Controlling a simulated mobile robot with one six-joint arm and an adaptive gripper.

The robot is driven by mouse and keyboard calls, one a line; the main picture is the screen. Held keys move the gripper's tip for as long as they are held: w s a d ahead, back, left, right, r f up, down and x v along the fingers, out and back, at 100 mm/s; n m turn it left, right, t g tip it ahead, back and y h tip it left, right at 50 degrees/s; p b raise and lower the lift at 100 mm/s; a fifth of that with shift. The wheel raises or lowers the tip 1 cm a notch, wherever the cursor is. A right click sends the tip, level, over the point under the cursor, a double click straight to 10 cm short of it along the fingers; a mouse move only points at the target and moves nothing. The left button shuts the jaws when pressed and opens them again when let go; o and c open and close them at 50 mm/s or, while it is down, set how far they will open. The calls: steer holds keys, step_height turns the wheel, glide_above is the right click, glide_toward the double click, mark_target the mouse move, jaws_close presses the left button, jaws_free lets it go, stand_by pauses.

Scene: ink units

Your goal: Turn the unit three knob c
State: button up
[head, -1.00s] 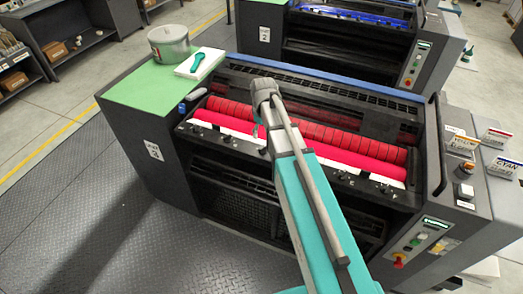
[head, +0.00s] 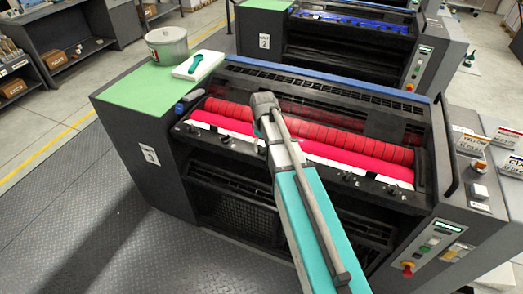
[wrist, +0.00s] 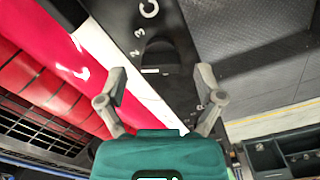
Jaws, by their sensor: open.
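Unit three (head: 149,154) is the near dark press with red rollers, carrying a "3" label on its left side. Its front rail holds a row of small dark knobs with letters. In the wrist view, the black knob c (wrist: 160,56) sits below a white letter C, with small numbers beside it and a short white mark on it. My gripper (wrist: 161,78) is open, with one finger on either side of the knob in the picture. I cannot tell whether the fingers touch it. In the head view my arm hides the gripper and knob c.
A grey pot (head: 167,44) and a white pad with a teal tool (head: 199,65) stand on the green top at left. Red rollers (head: 330,150) lie just behind the rail. A control panel (head: 425,245) is at right. Unit two (head: 264,41) stands behind.

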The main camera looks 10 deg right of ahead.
steer(key=shift+f, duration=0.4)
steer(key=c, duration=1.1)
